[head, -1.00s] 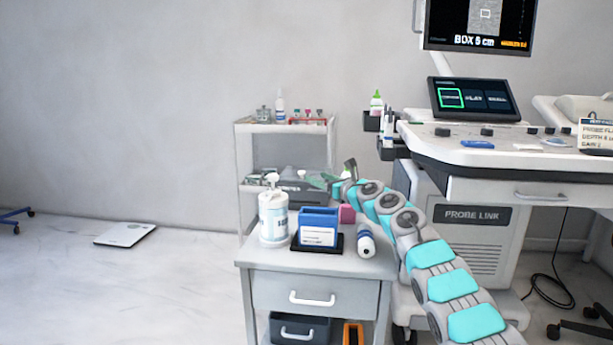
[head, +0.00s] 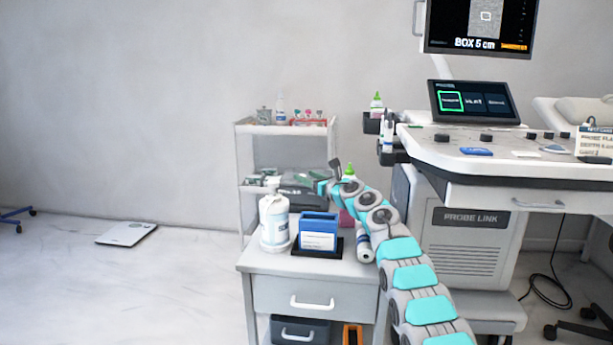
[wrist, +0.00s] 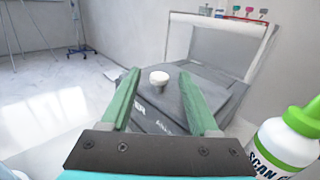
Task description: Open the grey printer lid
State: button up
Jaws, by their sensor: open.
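The dark grey printer (wrist: 150,116) fills the middle of the wrist view, with pale lettering on its front. A small white round knob (wrist: 159,79) stands up from its grey lid, which looks shut. My gripper (wrist: 159,74) is open, its two green fingers spread with the knob appearing between their tips. I cannot tell whether a finger touches the printer. In the head view the printer (head: 297,189) is on the middle shelf of the back trolley, partly hidden by the bottle, the blue box and my arm.
A white gel bottle with green cap (wrist: 290,138) stands close at right in the wrist view. The trolley's upper shelf (head: 285,128) is above.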

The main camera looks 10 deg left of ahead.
jog(key=shift+w+a+f, duration=0.15)
jog(key=shift+w+a, duration=0.1)
jog(key=shift+w, duration=0.05)
jog(key=shift+c, duration=0.3)
grip_shut()
dwell(1.2)
